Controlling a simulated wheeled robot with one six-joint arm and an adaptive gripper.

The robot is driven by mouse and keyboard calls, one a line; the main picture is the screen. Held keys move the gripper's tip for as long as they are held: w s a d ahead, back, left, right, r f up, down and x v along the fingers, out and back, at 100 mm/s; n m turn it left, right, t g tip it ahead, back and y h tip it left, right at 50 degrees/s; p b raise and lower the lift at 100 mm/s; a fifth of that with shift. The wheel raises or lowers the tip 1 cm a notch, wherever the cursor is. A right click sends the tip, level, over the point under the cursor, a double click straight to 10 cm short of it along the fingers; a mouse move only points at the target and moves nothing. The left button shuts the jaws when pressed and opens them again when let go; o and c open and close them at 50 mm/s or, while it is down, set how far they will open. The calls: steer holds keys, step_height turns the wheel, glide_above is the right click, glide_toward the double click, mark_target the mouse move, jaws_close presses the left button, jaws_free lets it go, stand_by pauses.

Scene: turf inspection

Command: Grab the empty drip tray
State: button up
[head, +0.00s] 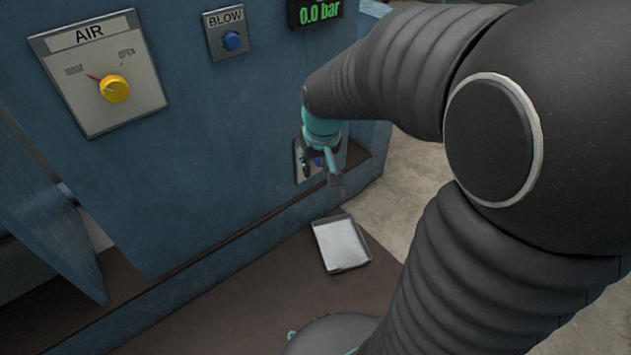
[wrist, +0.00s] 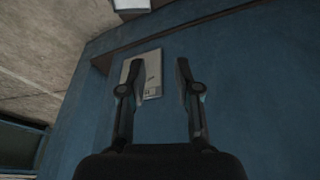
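The drip tray (head: 341,245) is a shallow tray with a dark rim and a pale grey inside. It lies on the brown floor surface near the foot of the blue cabinet, in the lower middle of the head view. I see nothing in it. My gripper (head: 322,172) is above and apart from the tray, close to the cabinet face. In the wrist view my gripper (wrist: 157,68) has its two fingers spread with nothing between them. A pale piece at the top edge of the wrist view may be the tray, but it is cut off.
The blue cabinet (head: 200,150) carries an AIR plate with a yellow knob (head: 114,88), a BLOW button (head: 231,40) and a display reading 0.0 bar (head: 320,11). A small plate (wrist: 152,72) on the cabinet is behind my fingers. A low ledge (head: 215,258) runs left of the tray.

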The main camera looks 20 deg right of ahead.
steer(key=w+d+f+g+b, duration=0.1)
steer(key=w+f, duration=0.2)
steer(key=f, duration=1.2)
steer(key=w+d+f+g+b, duration=0.1)
steer(key=w+f, duration=0.3)
steer(key=f, duration=1.2)
steer(key=w+d+f+g+b, duration=0.1)
steer(key=w+d+f+b, duration=0.1)
steer(key=f, duration=1.3)
steer(key=shift+w+d+f, duration=0.2)
steer(key=shift+w+d, duration=0.15)
steer(key=shift+w, duration=0.15)
steer(key=shift+w+d+f, duration=0.2)
steer(key=shift+w+d, duration=0.1)
steer(key=shift+w, duration=0.2)
steer(key=shift+s+a+f+b, duration=0.1)
steer(key=shift+f+b, duration=0.1)
steer(key=shift+f, duration=1.45)
steer(key=shift+a+f+b, duration=0.1)
steer(key=shift+f+b, duration=0.1)
steer(key=shift+f, duration=1.4)
jaws_close()
